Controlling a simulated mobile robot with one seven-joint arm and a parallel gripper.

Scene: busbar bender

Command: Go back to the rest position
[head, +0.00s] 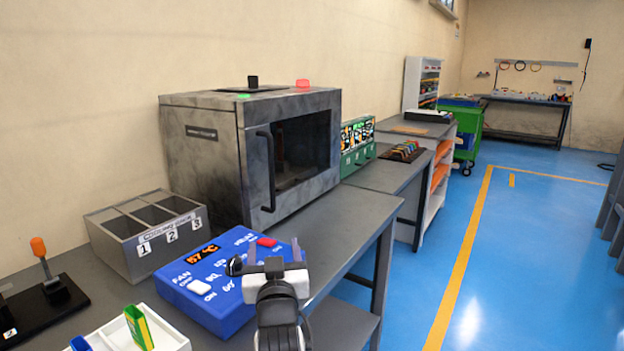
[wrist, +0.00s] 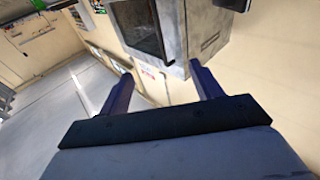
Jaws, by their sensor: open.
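My gripper (head: 274,258) shows in the lower middle of the head view, in front of the right part of the blue control box (head: 215,312). In the wrist view my gripper (wrist: 162,82) has its two dark fingers spread wide apart, with nothing between them. The wrist picture is strongly tilted and shows the grey metal oven (wrist: 207,28), the wall and the floor beyond the fingers. The head view does not clearly show how far my gripper is from the box.
The oven (head: 205,152) stands on the grey bench (head: 345,225), its windowed door facing right. A three-slot grey rack (head: 143,262), an orange-knobbed lever (head: 45,262) and a white tray (head: 175,340) are at left. The blue floor (head: 545,265) at right is open.

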